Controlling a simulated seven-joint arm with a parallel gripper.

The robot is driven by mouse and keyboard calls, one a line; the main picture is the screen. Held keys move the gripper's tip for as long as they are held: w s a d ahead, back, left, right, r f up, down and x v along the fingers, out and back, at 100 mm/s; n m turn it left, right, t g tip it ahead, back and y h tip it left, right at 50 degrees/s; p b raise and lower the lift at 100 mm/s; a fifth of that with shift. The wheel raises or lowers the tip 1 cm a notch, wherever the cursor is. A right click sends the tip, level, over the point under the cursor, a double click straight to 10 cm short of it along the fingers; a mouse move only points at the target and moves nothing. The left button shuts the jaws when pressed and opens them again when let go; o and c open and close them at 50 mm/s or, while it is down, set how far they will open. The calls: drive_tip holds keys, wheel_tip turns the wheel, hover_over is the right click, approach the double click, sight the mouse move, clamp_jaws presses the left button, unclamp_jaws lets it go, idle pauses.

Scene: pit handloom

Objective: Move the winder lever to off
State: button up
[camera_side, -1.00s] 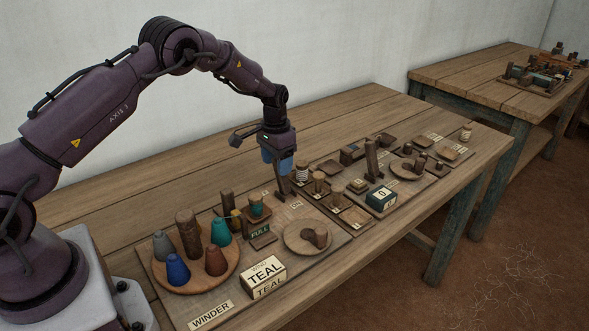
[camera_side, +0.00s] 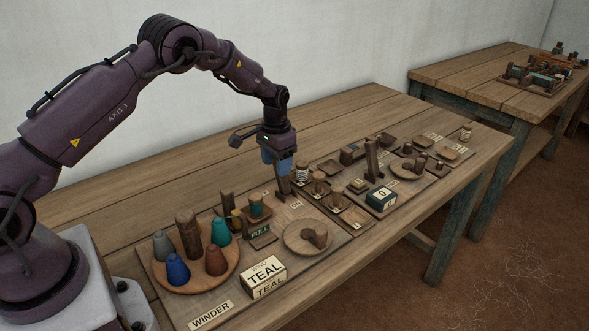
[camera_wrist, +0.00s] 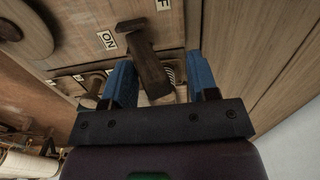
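The winder lever (camera_side: 283,188) is a dark brown upright piece on the winder board, directly under my gripper (camera_side: 277,168). An ON label (camera_side: 296,204) lies beside it. In the wrist view the lever (camera_wrist: 150,68) stands between the two blue fingers of my gripper (camera_wrist: 160,65). The fingers are apart, with a gap visible on the right side of the lever. The lever's top reaches toward my gripper. In the wrist view the ON label (camera_wrist: 107,40) is at the lever's left, and a partly cut-off label ending in F (camera_wrist: 163,4) is above it.
On the winder board, a round tray (camera_side: 205,288) holds several coloured cones. A TEAL block (camera_side: 266,270), a FULL sign (camera_side: 260,231) and a round plate (camera_side: 296,242) are nearby. More boards with small wooden parts lie to the right. The table's back strip is clear.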

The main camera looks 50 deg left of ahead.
drive_tip(key=shift+w+d+r, duration=0.1)
drive_tip(key=shift+r, duration=3.05)
drive_tip(key=s+d+r+t, duration=0.2)
drive_tip(key=s+d+r, duration=0.2)
drive_tip(key=s+r, duration=0.3)
drive_tip(key=s+d+r+t, duration=0.1)
drive_tip(key=s+d+r, duration=0.4)
drive_tip(key=s, duration=0.8)
drive_tip(key=s+d+r+t, duration=0.2)
drive_tip(key=s+d+r, duration=0.2)
drive_tip(key=s+r, duration=0.5)
drive_tip(key=shift+s+d+t, duration=0.3)
drive_tip(key=shift+s+d, duration=0.05)
drive_tip(key=shift+s, duration=0.6)
